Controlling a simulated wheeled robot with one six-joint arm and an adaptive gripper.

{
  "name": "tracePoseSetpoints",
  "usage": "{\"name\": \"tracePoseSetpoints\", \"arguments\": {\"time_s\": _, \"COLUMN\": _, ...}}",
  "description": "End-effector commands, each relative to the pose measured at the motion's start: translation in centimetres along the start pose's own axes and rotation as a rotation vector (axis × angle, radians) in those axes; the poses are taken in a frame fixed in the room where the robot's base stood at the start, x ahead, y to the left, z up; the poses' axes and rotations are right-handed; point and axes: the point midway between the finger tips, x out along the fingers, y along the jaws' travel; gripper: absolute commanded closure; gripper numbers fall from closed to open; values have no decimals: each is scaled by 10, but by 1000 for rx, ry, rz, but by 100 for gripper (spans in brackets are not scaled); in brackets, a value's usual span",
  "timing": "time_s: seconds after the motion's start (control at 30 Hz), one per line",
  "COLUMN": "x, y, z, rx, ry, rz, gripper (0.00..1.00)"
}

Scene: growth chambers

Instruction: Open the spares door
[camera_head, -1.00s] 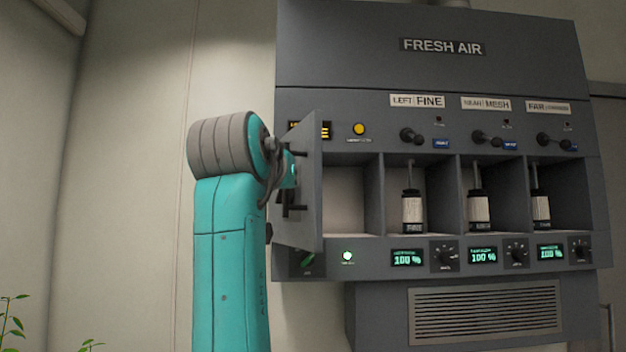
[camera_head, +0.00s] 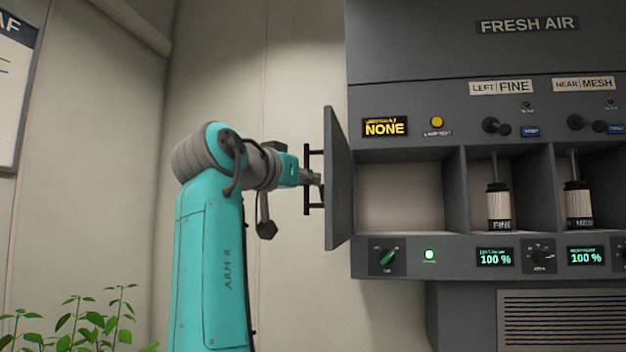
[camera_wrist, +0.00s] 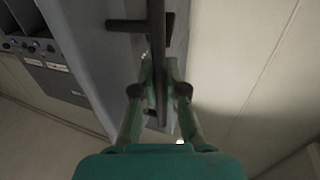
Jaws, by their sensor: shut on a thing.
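The spares door (camera_head: 337,180) is a grey panel on the left side of the FRESH AIR cabinet. It stands swung out, roughly edge-on to the head camera, and the compartment (camera_head: 405,198) behind it looks empty. A dark bar handle (camera_head: 307,180) is on the door's outer face. My gripper (camera_head: 318,179) reaches the handle from the left and is shut on it. In the wrist view, the two fingers of my gripper (camera_wrist: 160,90) close around the dark handle bar (camera_wrist: 157,45), with the door's grey face (camera_wrist: 90,50) beside it.
The cabinet's other bays hold a FINE cartridge (camera_head: 499,206) and a MESH cartridge (camera_head: 579,204). A yellow NONE display (camera_head: 385,127) is above the open bay, and a green knob (camera_head: 388,257) is below it. Leafy plants (camera_head: 85,320) stand at lower left.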

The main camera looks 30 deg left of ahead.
Motion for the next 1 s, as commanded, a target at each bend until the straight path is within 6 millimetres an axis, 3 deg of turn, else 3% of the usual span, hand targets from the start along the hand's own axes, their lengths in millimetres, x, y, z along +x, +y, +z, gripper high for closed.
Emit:
{"name": "tracePoseSetpoints", "arguments": {"time_s": 0.27, "x": 0, "y": 0, "z": 0, "rx": 0, "ry": -1, "rz": -1, "gripper": 100}}
{"name": "tracePoseSetpoints", "arguments": {"time_s": 0.3, "x": 0, "y": 0, "z": 0, "rx": -1, "ry": -1, "rz": -1, "gripper": 84}}
{"name": "tracePoseSetpoints", "arguments": {"time_s": 0.4, "x": 0, "y": 0, "z": 0, "rx": 0, "ry": -1, "rz": -1, "gripper": 64}}
{"name": "tracePoseSetpoints", "arguments": {"time_s": 0.77, "x": -4, "y": -1, "z": 0, "rx": 0, "ry": 0, "rz": -2, "gripper": 64}}
{"name": "tracePoseSetpoints", "arguments": {"time_s": 1.0, "x": -38, "y": -2, "z": 0, "rx": 1, "ry": 1, "rz": -4, "gripper": 64}}
